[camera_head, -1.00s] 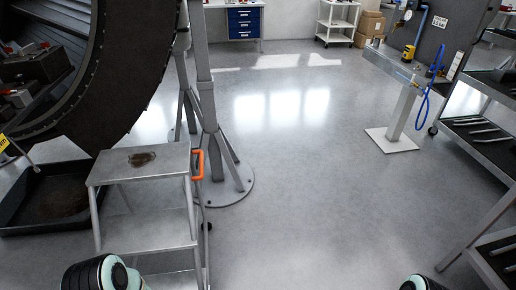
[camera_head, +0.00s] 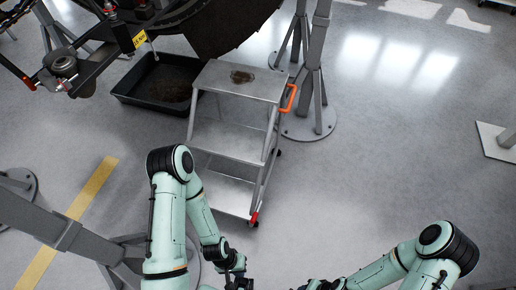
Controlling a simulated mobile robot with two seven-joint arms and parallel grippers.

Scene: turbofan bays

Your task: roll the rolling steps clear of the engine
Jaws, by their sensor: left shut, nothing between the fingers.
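The grey metal rolling steps (camera_head: 228,140) stand upright in the middle of the head view. A brown stain (camera_head: 242,77) marks the top step, an orange handle (camera_head: 289,97) is at its right side, and a small red part (camera_head: 254,218) is low at the front right. The top of the steps is close beside the dark round engine (camera_head: 225,22); whether they touch is unclear. My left gripper (camera_head: 239,284) is shut and empty at the bottom edge, in front of the steps and apart from them. My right gripper (camera_head: 308,286) is partly cut off at the bottom edge; its jaws are unclear.
A black drip tray (camera_head: 135,98) lies left of the steps. A grey stand with a round foot (camera_head: 308,126) is close on their right. Grey stand legs (camera_head: 95,243) and a yellow floor line (camera_head: 92,189) are at the lower left. The floor on the right is clear up to a white base plate (camera_head: 492,143).

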